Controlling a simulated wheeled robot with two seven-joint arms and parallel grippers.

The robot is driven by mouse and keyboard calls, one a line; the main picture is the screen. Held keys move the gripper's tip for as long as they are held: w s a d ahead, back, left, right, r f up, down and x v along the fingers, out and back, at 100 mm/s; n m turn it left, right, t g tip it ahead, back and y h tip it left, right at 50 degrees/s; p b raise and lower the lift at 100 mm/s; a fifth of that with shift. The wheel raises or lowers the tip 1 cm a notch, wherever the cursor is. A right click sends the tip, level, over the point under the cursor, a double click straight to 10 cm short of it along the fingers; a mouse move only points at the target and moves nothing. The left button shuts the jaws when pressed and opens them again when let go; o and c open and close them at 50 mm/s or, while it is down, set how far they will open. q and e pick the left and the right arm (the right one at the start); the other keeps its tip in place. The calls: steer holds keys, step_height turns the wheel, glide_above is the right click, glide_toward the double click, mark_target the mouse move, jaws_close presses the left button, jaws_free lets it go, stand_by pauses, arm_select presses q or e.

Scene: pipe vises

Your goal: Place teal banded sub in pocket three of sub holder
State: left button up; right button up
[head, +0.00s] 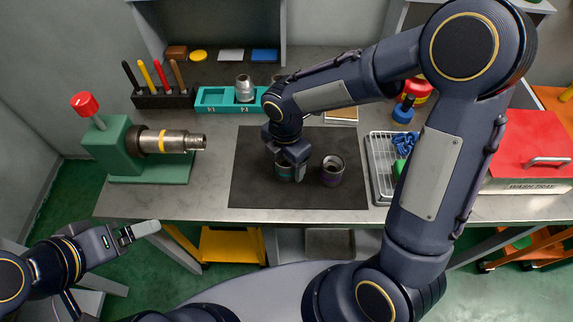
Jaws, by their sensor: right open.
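The teal banded sub (284,173) stands on the dark mat (260,195), its top partly hidden by my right gripper (291,160). My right gripper is open and points down right at this sub; I cannot tell whether the fingers touch it. A purple banded sub (332,172) stands on the mat just to the right. The teal sub holder (213,96) is at the back of the bench, its right end hidden behind my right arm. A grey metal sub (244,88) stands in one of its pockets. My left gripper (140,231) is empty, off the bench's front left.
A green pipe vise (120,150) holds a metal pipe (175,141) with a yellow band at the left. A tool rack (160,98) stands behind it. A wire tray (380,160) and a red-lidded box (530,150) are at the right. The mat's left part is clear.

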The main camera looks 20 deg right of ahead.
steer(key=shift+c, duration=0.4)
steer(key=c, duration=1.3)
steer(key=shift+o, duration=0.2)
